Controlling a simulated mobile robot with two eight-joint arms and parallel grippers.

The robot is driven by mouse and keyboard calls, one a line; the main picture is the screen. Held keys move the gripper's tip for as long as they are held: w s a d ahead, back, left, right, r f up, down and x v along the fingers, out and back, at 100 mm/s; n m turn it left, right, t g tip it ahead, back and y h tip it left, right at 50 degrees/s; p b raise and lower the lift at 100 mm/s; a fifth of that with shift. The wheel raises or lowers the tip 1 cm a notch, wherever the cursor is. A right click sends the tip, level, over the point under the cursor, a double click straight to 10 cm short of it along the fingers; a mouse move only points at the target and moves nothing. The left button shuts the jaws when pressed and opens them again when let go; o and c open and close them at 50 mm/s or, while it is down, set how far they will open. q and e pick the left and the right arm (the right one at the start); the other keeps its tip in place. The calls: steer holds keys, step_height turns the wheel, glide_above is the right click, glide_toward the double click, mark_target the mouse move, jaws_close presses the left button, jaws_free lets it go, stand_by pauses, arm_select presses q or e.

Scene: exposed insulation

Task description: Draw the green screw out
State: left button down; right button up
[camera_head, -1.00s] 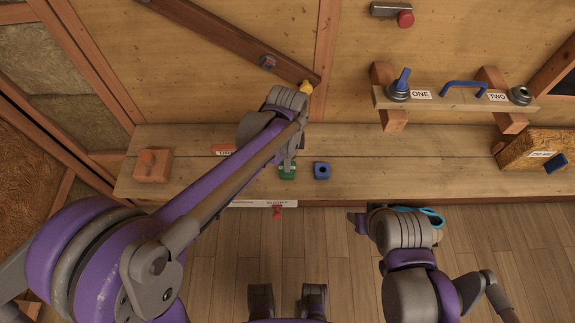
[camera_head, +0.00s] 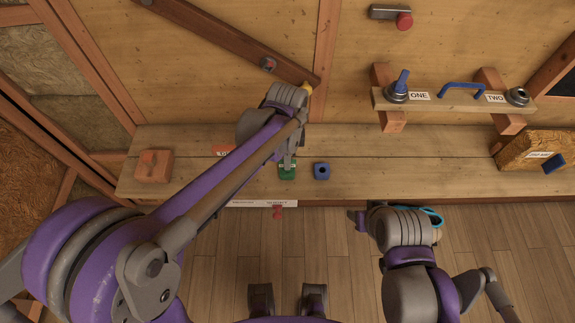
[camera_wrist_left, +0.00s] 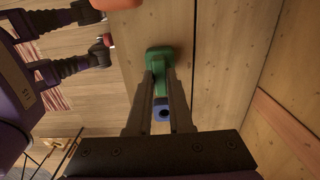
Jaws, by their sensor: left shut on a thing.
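The green screw (camera_head: 287,172) is at the front part of the wooden bench, just left of a blue block with a dark hole (camera_head: 322,171). My left gripper (camera_head: 288,160) reaches down from above and is shut on the green screw. In the left wrist view the green screw (camera_wrist_left: 159,62) sits at the tips of the two fingers, and the blue block (camera_wrist_left: 163,112) shows between them. Whether the screw is still seated in anything below is hidden. My right gripper (camera_head: 360,222) is off the bench's front edge, and its fingers are not clear.
An orange-brown block (camera_head: 153,165) stands at the bench's left end. A red-orange labelled piece (camera_head: 222,150) is partly behind my left arm. A shelf (camera_head: 455,102) with blue fittings is on the wall at right.

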arm_select(q)
steer(key=shift+r+p, duration=0.7)
steer(key=shift+r, duration=0.7)
